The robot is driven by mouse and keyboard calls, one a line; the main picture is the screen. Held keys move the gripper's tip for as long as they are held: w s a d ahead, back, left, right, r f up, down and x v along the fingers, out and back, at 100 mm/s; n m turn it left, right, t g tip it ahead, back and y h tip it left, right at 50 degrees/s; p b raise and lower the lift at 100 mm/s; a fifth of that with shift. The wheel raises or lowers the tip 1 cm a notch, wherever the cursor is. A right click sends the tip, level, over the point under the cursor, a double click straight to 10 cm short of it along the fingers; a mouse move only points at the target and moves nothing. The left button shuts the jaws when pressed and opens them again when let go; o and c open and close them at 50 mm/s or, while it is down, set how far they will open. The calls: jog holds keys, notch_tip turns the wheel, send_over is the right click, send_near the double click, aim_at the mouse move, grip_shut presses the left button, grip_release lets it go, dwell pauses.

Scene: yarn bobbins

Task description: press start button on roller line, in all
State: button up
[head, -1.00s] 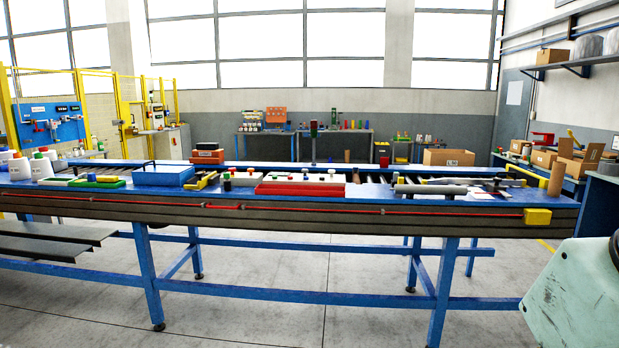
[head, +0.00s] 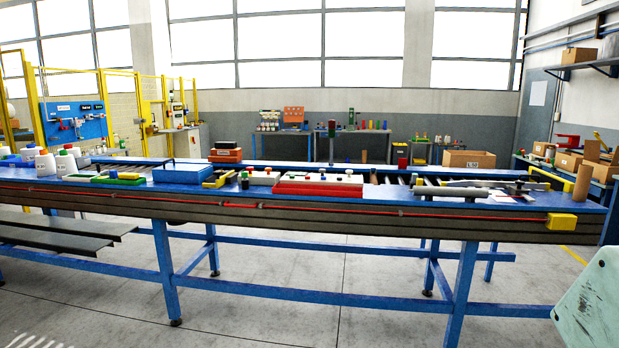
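The roller line (head: 300,215) is a long blue-framed table that crosses the whole head view. On its near edge, right of centre, a white panel (head: 345,181) with small coloured knobs or buttons lies on or behind a red tray (head: 318,190). Which button is the start button is too small to tell. My gripper is not in view.
A blue box (head: 181,174), a green tray (head: 118,180) and several white bottles (head: 66,164) stand on the left of the line. A brown cylinder (head: 582,186) stands at its right end. A yellow box (head: 561,221) is on the front rail. Bare floor lies in front.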

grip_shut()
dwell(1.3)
